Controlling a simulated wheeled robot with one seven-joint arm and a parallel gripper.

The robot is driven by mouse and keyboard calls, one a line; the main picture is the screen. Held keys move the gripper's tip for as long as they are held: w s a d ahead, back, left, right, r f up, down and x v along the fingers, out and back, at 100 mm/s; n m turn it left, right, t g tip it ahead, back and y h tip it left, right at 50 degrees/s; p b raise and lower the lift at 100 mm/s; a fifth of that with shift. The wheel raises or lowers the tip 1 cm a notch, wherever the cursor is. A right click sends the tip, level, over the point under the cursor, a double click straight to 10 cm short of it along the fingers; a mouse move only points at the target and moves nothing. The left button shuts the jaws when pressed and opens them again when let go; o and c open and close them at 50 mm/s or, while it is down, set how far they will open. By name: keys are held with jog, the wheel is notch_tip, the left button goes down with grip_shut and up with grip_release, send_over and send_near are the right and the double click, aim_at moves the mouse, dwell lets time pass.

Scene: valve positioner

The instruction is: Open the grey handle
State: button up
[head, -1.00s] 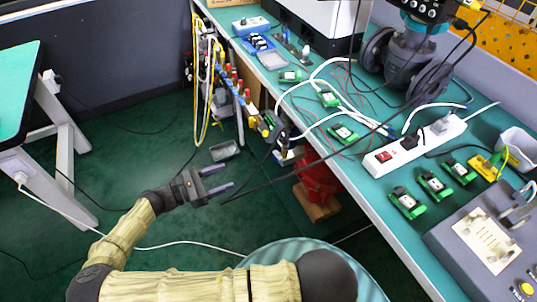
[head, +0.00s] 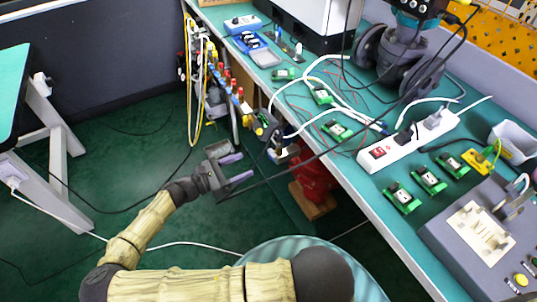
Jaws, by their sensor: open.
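A small grey part (head: 217,150), which looks like the grey handle, shows at the lower front of the valve and pipe assembly beside the bench. My gripper (head: 246,166) is open, with its two purple-tipped fingers pointing right. The upper finger is right beside the grey part in the picture and partly covers it. I cannot tell whether they touch. Nothing shows between the fingers. The row of valves (head: 232,92) with red, yellow and blue pieces runs along the bench's left edge.
Yellow hoses (head: 197,120) hang left of the valves. A black cable crosses near my gripper. The green bench (head: 345,165) holds a white power strip (head: 408,141) and several green boards. A red object (head: 314,180) stands below the bench edge. Green floor (head: 130,165) is open to the left.

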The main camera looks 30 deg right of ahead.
aim_at(270, 154)
jog(key=d, duration=0.9)
jog(key=shift+w, duration=0.15)
